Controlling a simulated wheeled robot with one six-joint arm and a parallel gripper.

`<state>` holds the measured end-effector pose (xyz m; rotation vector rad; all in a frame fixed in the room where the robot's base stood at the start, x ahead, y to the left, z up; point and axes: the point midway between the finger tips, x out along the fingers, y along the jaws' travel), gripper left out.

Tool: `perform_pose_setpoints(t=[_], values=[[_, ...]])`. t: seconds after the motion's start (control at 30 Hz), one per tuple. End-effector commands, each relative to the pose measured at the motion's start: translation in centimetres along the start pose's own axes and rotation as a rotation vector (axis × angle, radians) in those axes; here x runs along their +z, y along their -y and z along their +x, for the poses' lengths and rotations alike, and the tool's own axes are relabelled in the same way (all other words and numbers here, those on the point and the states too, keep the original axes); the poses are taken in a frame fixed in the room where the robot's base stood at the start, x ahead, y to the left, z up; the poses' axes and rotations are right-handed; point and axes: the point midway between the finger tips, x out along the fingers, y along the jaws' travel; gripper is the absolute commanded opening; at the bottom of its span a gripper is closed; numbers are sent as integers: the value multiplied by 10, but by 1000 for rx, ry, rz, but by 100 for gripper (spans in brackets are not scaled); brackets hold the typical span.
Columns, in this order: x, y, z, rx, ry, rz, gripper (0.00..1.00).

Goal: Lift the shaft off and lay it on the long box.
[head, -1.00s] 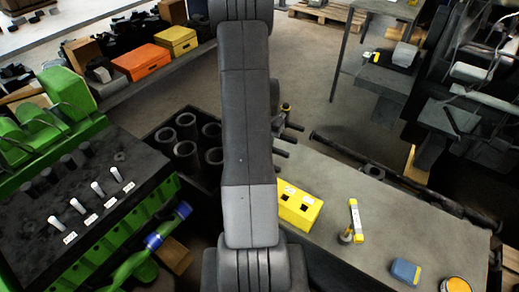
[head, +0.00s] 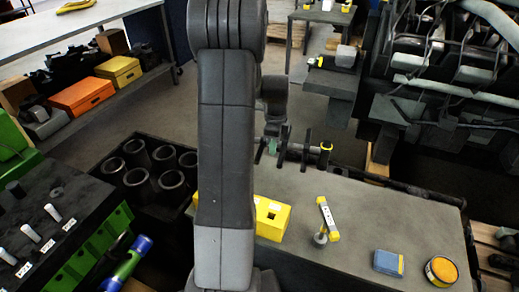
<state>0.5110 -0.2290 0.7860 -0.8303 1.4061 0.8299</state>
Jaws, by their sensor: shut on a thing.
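My gripper (head: 279,140) shows just right of my arm, above the far left part of the grey bench. It is shut on a dark shaft (head: 306,150) with several short arms hanging down and a yellow ring near its right end. The shaft looks roughly level; its left part is hidden behind my arm. A long yellow box (head: 272,217) with square openings stands on the bench, nearer than the shaft. My arm hides its middle, and a yellow bit shows left of the arm. The exact contact of the fingers is too small to see.
A grey bench (head: 350,225) carries an upright rod with a yellow-white tag (head: 328,218), a blue box (head: 388,263) and a round orange-topped tin (head: 441,270). A black crate of cylinders (head: 115,207) stands left. A dark engine fills the right back.

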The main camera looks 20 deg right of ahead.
Motion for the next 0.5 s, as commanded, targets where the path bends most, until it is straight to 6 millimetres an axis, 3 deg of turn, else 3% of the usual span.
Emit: perform_pose_setpoints(t=[0.03,0.23,0.5], values=[[-5,1,12,-2,0,37,0],[-13,2,38,-1,0,116,0],[-16,2,52,-2,0,142,0]])
